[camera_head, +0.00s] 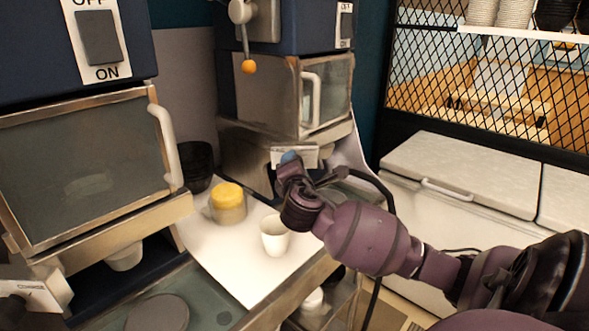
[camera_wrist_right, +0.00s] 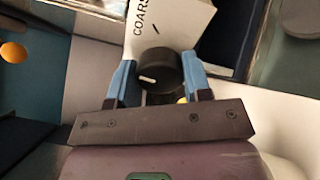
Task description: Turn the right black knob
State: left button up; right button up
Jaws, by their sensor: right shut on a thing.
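The right black knob (camera_wrist_right: 158,72) is round with a white pointer line, on a white panel (camera_wrist_right: 180,22) marked "COARS". In the right wrist view it sits between the two blue fingers of my right gripper (camera_wrist_right: 158,82), which is shut on it. The pointer line lies nearly level, toward the left. In the head view my right gripper (camera_head: 291,160) is at the front of the right machine (camera_head: 265,95), below its glass door, and hides the knob. My left gripper is not in view.
A left machine (camera_head: 90,165) has a similar white panel (camera_head: 35,285). A white chest (camera_head: 460,175) is at right.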

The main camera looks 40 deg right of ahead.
jog(key=m, duration=0.4)
jog(key=shift+f, duration=0.1)
jog(key=shift+m+h+b, duration=0.3)
jog(key=shift+m+b, duration=0.2)
jog(key=shift+m, duration=1.3)
jog(key=o, duration=0.9)
jog(key=shift+r+b+v, duration=0.2)
jog(key=shift+b+v, duration=0.35)
jog(key=shift+v, duration=4.9)
